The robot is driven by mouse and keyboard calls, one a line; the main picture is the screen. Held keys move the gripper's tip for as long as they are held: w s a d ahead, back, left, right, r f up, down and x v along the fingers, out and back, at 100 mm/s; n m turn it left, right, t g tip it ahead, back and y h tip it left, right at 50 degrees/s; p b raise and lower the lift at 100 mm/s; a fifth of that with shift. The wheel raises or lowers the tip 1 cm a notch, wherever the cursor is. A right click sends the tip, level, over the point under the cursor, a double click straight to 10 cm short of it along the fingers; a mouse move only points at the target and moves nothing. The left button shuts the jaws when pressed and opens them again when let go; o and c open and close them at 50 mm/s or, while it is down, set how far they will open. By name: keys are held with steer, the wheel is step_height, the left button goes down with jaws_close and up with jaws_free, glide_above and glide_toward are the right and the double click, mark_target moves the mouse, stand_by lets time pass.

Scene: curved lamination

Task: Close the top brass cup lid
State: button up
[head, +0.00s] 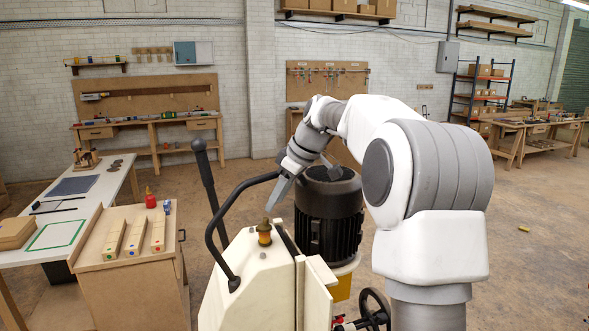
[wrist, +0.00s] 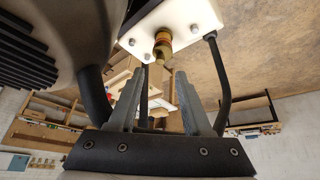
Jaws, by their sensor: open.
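The brass cup (head: 264,232) stands upright on top of the cream machine housing (head: 240,268). In the wrist view the cup (wrist: 162,45) sticks out from the white plate, just beyond the fingertips and roughly in line with the gap between them. My gripper (head: 271,205) is above the cup in the head view, fingers angled down, apart from it. The wrist view shows my gripper (wrist: 158,82) open with nothing between the fingers. The lid is too small to make out clearly, so I cannot tell how far open it stands.
A black curved handle (head: 213,225) rises beside the cup on the left, and a black lever (head: 205,180) stands behind it. A black ribbed motor (head: 330,215) is close on the right. A wooden cabinet (head: 130,280) with several wooden blocks stands to the left.

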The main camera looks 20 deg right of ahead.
steer(key=v, duration=1.1)
steer(key=shift+r, duration=0.15)
steer(key=s+a+f+m+t+h, duration=0.1)
steer(key=s+a+f+m+h, duration=0.15)
steer(key=s, duration=0.55)
steer(key=s+a+f+m+h, duration=0.1)
steer(key=s+a+f+m, duration=0.15)
steer(key=s, duration=0.45)
steer(key=s+a+f+m+t+h, duration=0.15)
steer(key=s+a, duration=0.25)
steer(key=s, duration=0.4)
steer(key=s+f+m+g+y+b, duration=0.1)
steer(key=s+f+m, duration=0.1)
steer(key=s+f, duration=0.5)
step_height(320, 180, down, 3)
steer(key=shift+s+a+r, duration=0.2)
steer(key=shift+s+a, duration=0.2)
steer(key=shift+m, duration=0.25)
